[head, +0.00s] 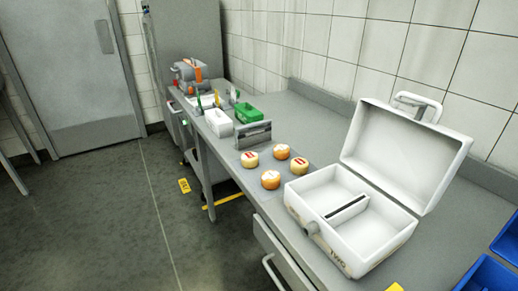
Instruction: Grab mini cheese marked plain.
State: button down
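Several mini cheeses stand in a loose cluster on the steel counter (222,166). Two are pale with red marks on top: the left cheese (250,159) and the right cheese (299,165). Two are more orange with pale marks: the back cheese (281,151) and the front cheese (270,180). The marks are too small to read, so I cannot tell which one is plain. My gripper is not in view.
An open white case (365,236) with a divider stands right of the cheeses, lid raised. A grey upright holder (253,135), a white bin (219,123) and a green bin (249,113) stand behind them. Blue bins (487,276) are at the lower right.

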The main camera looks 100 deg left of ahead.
aim_at(299, 166)
jog(key=k+j+u, duration=0.1)
jog(key=u, duration=2)
jog(key=k+j, duration=0.05)
jog(key=j, duration=0.1)
